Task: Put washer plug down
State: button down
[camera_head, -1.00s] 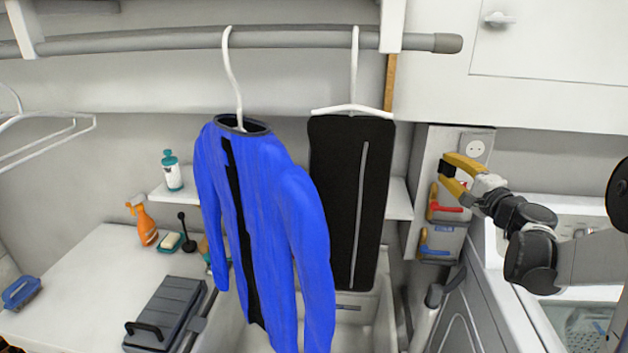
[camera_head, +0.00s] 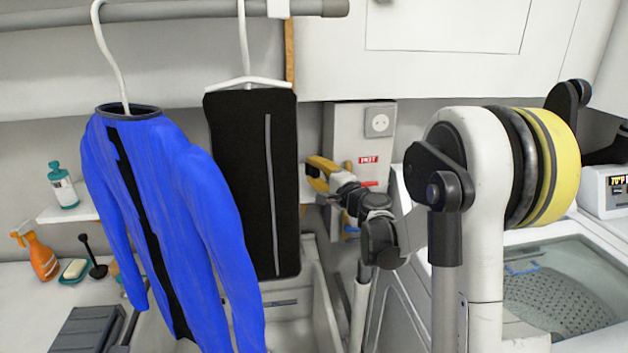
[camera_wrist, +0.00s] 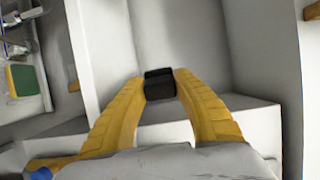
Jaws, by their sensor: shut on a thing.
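The washer plug (camera_wrist: 159,84) is a small black block between the yellow fingertips in the wrist view. My gripper (camera_wrist: 160,86) is shut on it. In the head view, my gripper (camera_head: 314,173) is left of and below the wall socket (camera_head: 379,121), in front of the grey wall box. The plug is too small to make out clearly there. In the wrist view, a pale ledge lies behind and below the plug, and the plug looks apart from it. No cord shows clearly.
A blue jacket (camera_head: 170,190) and a black garment (camera_head: 253,180) hang left of my gripper. The open washer (camera_head: 560,290) stands at right. A sink is below the garments. An orange spray bottle (camera_head: 38,257) and a grey case (camera_head: 88,330) stand on the left counter.

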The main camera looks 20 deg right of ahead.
jog(key=shift+f, duration=0.75)
jog(key=shift+f+b, duration=0.55)
jog(key=shift+b, duration=0.05)
jog(key=shift+f, duration=0.1)
jog(key=c, duration=1.1)
grip_release()
jog(key=shift+o, duration=0.2)
